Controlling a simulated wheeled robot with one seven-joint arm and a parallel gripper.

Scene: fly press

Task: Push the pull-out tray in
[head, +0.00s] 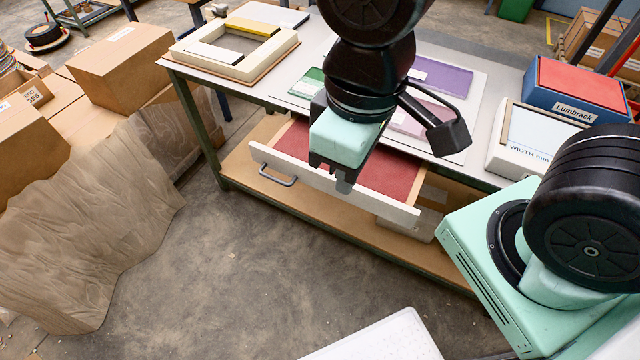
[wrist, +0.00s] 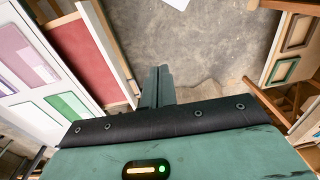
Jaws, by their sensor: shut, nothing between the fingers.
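The pull-out tray (head: 300,170) is a drawer under the bench top, with a pale front, a grey bar handle (head: 278,176) and a red lining. It stands well out from the bench, and its red inside shows. My gripper (head: 344,186) is shut and empty, pointing down, and overlaps the right half of the tray front in the head view. In the wrist view the tray (wrist: 82,55) lies left of my shut fingers (wrist: 157,85), which appear over the floor just outside its front. I cannot tell whether they touch it. My wrist hides part of the tray.
The grey bench top (head: 316,52) carries coloured panels, a cream frame (head: 235,50) and a blue Lumbrack box (head: 575,90). A lower shelf (head: 240,172) lies under the tray. Cardboard boxes (head: 118,62) and brown wrapping stand left. The floor in front (head: 230,270) is clear.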

